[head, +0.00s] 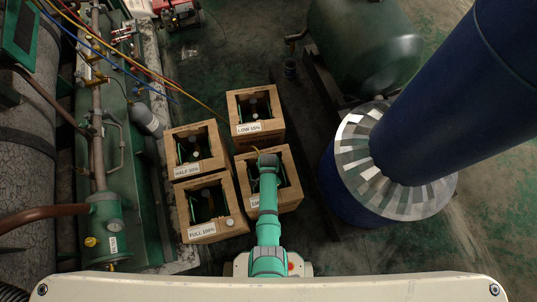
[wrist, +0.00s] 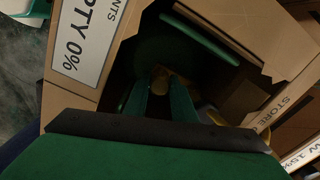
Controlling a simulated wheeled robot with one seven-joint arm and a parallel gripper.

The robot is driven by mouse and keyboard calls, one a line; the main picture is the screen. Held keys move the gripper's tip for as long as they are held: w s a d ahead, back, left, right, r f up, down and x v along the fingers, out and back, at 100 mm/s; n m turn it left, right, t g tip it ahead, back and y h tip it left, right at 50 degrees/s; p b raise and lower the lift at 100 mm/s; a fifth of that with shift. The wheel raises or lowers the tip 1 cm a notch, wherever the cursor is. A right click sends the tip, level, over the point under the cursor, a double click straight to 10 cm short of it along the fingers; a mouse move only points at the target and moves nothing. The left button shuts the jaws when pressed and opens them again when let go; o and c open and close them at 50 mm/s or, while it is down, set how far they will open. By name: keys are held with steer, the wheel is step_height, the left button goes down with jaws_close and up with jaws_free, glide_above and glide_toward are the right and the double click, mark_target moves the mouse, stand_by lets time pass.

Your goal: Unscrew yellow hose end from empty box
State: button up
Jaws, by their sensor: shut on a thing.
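The empty box (head: 290,200) is a wooden-brown open crate under my arm in the head view. In the wrist view its label (wrist: 88,35) reads "EMPTY 0%", and its inside is dark. My gripper (wrist: 160,84) reaches down into the box opening. Its green fingers are shut on a small brass-tan piece, the yellow hose end (wrist: 158,73), inside the box. The yellow hose (wrist: 208,112) shows as a short curve right of the fingers. In the head view the hose (head: 205,103) comes from the upper left; my arm hides its end and the fingers.
The low box (head: 270,105), half box (head: 215,147) and full box (head: 221,209) stand close around the empty box. A large blue column (head: 455,95) on a striped collar stands to the right. Green pipework (head: 105,215) runs along the left. Some floor right of the boxes is clear.

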steer(key=shift+n, duration=2)
steer(key=shift+n, duration=0.3)
steer(key=n, duration=0.3)
steer(key=shift+a, duration=0.1)
